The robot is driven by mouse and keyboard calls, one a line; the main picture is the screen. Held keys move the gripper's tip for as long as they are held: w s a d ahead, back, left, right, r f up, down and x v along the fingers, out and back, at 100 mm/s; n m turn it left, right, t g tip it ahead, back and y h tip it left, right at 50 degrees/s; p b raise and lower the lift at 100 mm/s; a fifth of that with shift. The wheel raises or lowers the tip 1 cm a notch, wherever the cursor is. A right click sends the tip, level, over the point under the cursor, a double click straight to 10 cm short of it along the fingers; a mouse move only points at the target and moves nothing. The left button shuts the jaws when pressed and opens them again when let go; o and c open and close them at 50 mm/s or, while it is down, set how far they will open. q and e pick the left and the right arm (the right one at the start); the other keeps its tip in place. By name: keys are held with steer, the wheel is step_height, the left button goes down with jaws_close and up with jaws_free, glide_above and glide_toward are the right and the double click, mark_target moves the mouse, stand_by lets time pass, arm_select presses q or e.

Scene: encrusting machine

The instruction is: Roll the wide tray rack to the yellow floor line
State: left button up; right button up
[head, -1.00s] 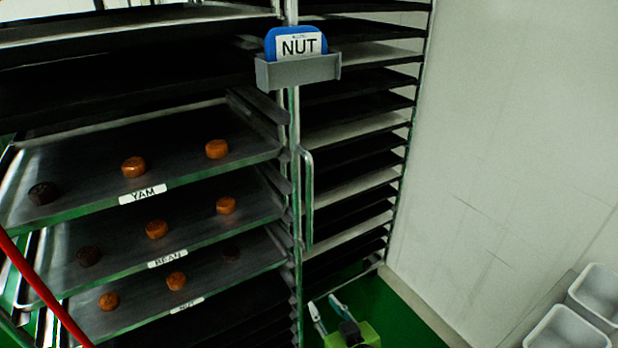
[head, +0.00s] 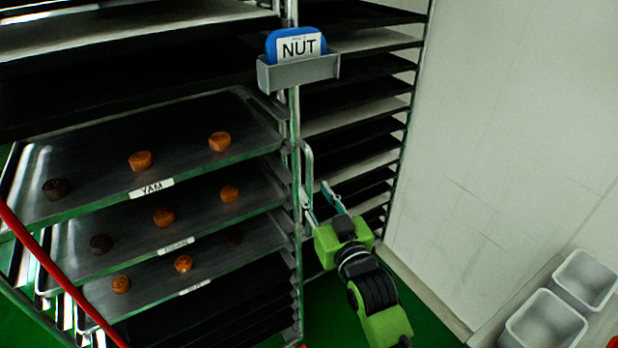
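The wide tray rack (head: 295,120) fills the left and middle of the head view, with several levels of dark trays. Its upright handle (head: 308,160) is on the front post, below a grey holder (head: 298,73) with a blue NUT card (head: 296,45). My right gripper (head: 314,188) is open, its two fingers apart and pointing up at the handle's lower part. One finger overlaps the handle in the picture; I cannot tell if it touches. My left gripper is not in view. The yellow floor line is not in view.
Trays labelled YAM (head: 100,198) and others below hold brown and dark round pieces. A red bar (head: 55,270) crosses the lower left. White bins (head: 545,325) stand at the lower right by a pale wall (head: 510,130). Green floor (head: 335,315) shows below the rack.

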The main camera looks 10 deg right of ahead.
mark_target(310, 185)
steer(key=shift+w+a+p, duration=0.2)
steer(key=shift+w+p, duration=0.05)
steer(key=shift+w, duration=0.95)
steer(key=shift+w+a+p, duration=0.15)
steer(key=shift+w+p, duration=0.05)
steer(key=shift+w, duration=0.95)
jaws_close()
